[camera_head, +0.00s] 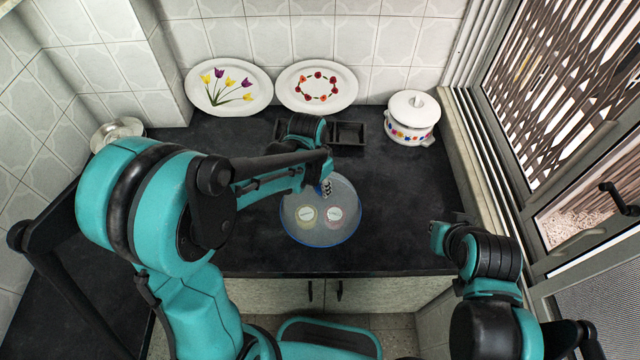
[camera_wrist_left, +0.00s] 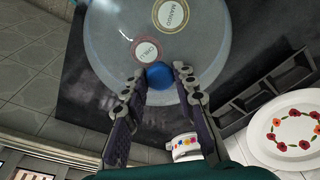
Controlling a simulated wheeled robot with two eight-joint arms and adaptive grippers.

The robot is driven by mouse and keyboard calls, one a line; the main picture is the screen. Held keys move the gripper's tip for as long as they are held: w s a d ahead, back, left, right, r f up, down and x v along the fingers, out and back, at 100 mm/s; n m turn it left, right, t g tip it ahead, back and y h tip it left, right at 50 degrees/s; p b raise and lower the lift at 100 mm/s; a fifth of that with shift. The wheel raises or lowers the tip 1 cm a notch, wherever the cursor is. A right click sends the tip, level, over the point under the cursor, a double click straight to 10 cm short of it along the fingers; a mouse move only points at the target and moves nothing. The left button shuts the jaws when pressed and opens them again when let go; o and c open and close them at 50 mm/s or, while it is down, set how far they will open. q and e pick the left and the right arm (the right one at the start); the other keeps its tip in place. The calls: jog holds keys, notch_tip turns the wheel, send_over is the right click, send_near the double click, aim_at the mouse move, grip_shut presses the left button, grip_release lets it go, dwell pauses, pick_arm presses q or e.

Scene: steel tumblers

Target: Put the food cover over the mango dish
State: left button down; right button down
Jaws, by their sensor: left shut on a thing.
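The food cover (camera_head: 321,232) is a clear dome with a blue rim over the middle of the counter. My left gripper (camera_head: 325,186) is shut on its blue knob (camera_wrist_left: 160,76), seen between the two fingers in the left wrist view. Through the dome I see two small labelled dishes. The mango dish (camera_wrist_left: 171,14) has a yellow rim and reads MANGO; in the head view it seems to be the left, yellowish dish (camera_head: 305,214). The other dish (camera_head: 333,214) is pinkish. I cannot tell whether the cover's rim touches the counter. My right gripper (camera_head: 440,235) is at the right, its jaws unclear.
A dark compartment tray (camera_head: 350,134) lies behind the cover. Two decorated plates, one with tulips (camera_head: 228,88) and one with red flowers (camera_head: 316,87), lean on the back wall. A white lidded pot (camera_head: 412,118) stands back right. The counter right of the cover is clear.

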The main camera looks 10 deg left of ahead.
aim_at(320, 199)
pick_arm(q)
jog(key=shift+f+b, duration=2.65)
jog(key=shift+f, duration=0.8)
jog(key=shift+f+b, duration=0.3)
jog(key=shift+f, duration=0.05)
jog(key=c, duration=1.1)
grip_release()
jog(key=shift+c, duration=0.2)
